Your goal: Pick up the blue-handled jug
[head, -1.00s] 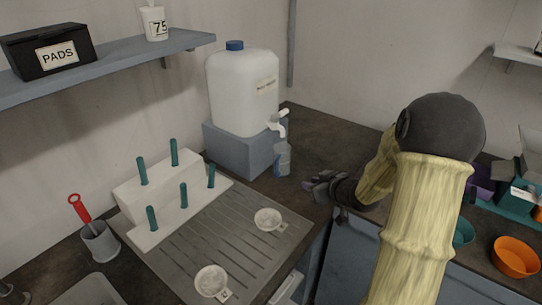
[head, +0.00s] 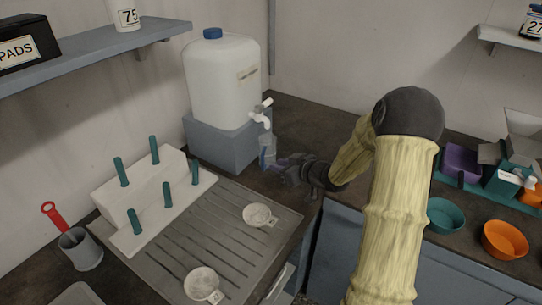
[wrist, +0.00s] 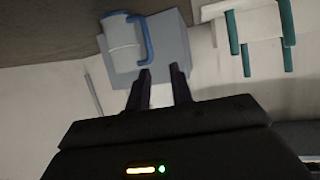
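The blue-handled jug (head: 268,152) stands on the dark worktop under the tap of the white water container, against the front of the grey block. It is small and partly hidden by my gripper in the head view. In the wrist view the pale jug (wrist: 122,42) shows with its blue handle (wrist: 147,40) on its right side. My gripper (head: 280,168) is low over the worktop, just right of the jug. In the wrist view my gripper (wrist: 162,70) has its two dark fingers apart with nothing between them. The fingertips point towards the handle; I cannot tell whether they touch it.
The white container (head: 225,82) with its tap (head: 261,113) sits on the grey block (head: 215,143). A white peg rack (head: 150,205) and a drainboard (head: 225,225) with two small white strainers lie front left. Teal and orange bowls (head: 505,239) are at right.

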